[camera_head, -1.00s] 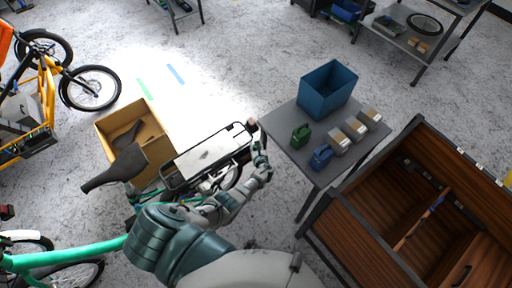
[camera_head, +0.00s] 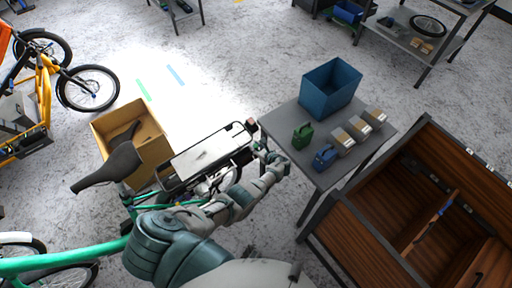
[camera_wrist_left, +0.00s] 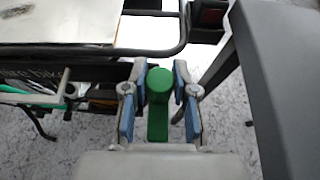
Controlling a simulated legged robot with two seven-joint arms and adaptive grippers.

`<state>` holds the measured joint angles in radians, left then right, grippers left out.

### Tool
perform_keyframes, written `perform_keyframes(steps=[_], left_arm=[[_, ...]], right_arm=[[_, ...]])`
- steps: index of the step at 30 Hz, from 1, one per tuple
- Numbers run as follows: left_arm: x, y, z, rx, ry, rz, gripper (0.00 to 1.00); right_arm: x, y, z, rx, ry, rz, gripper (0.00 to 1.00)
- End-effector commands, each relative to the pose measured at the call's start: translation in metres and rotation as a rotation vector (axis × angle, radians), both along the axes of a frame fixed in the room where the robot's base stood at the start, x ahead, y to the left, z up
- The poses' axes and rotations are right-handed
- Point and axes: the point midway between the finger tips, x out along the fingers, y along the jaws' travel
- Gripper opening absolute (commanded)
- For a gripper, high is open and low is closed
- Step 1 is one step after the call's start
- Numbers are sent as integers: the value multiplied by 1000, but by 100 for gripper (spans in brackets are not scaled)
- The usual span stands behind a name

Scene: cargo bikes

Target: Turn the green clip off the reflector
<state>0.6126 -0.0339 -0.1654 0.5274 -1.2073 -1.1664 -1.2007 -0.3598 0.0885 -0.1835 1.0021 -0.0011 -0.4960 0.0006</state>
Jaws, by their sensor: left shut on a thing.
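The green clip (camera_wrist_left: 158,92), with a round head and a flat tail, sits between the blue-padded fingers of my left gripper (camera_wrist_left: 160,100) in the left wrist view. The gripper is shut on it. In the head view my left gripper (camera_head: 268,157) is between the rear of the bike's rack and the grey table; the clip is hardly visible there. A red reflector (camera_wrist_left: 208,14) is at the rack's rear end, just beyond the gripper. It also shows in the head view (camera_head: 250,124). I cannot tell whether the clip touches any mount. My right gripper is out of view.
The green cargo bike's black rack (camera_head: 208,157) carries a pale board. The grey table (camera_head: 284,126) close to the gripper's right holds a blue bin (camera_head: 330,86), a green can (camera_head: 302,136), a blue can (camera_head: 324,157) and small boxes. A wooden crate (camera_head: 362,235) stands at right.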

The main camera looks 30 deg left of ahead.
Motion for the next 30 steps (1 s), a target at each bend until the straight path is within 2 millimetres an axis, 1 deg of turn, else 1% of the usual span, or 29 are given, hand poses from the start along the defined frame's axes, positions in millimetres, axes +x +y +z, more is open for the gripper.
perform_keyframes(steps=[1,6,7,8,9,10,19,22,28,30], left_arm=[[5,1,7,6,-12,-3,0],[6,1,7,7,-13,-5,0],[6,1,7,7,-13,-5,30],[6,1,7,7,-13,-5,37],[5,1,7,6,-12,-5,47],[5,1,6,6,-12,-5,54],[2,0,3,2,-5,-4,54],[1,-4,4,1,-6,-4,54],[-9,-26,14,0,-8,-3,54],[-14,-42,20,-1,-8,-5,54]], right_arm=[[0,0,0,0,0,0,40],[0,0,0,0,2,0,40],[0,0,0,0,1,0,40],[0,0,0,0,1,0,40],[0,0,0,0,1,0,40],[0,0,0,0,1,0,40],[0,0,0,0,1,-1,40],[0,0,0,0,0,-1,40],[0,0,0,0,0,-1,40],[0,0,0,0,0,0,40]])
